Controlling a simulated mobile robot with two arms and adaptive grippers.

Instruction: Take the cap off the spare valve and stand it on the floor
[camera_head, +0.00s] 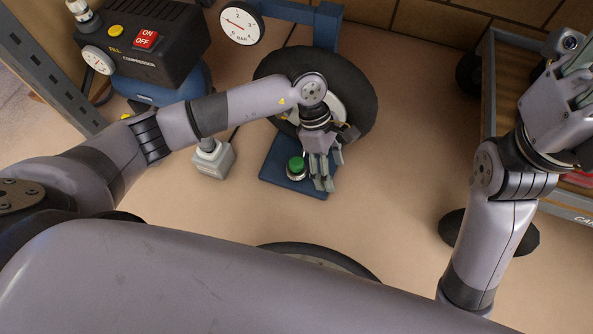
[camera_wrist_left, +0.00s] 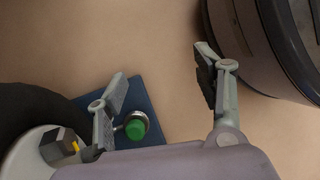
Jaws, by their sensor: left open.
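My left gripper (camera_head: 324,186) is open and points down over the blue plate (camera_head: 270,175) in front of the wheel. In the left wrist view its two fingers (camera_wrist_left: 161,68) stand wide apart with bare floor between them. A round green top in a metal ring (camera_head: 296,167) stands on the plate, just left of the fingers. It also shows in the left wrist view (camera_wrist_left: 135,130), beside the left-hand finger. I cannot tell whether it is the valve's cap. A dark block with a yellow mark (camera_wrist_left: 60,146) sits by the wheel hub. My right gripper (camera_head: 575,85) is partly cut off.
The black tyre (camera_head: 360,90) lies behind the plate. A grey block (camera_head: 213,160) stands left of it. A compressor (camera_head: 155,45) and gauge (camera_head: 242,23) are behind. A shelf (camera_head: 490,80) stands right. Bare floor (camera_head: 395,185) lies right of the plate.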

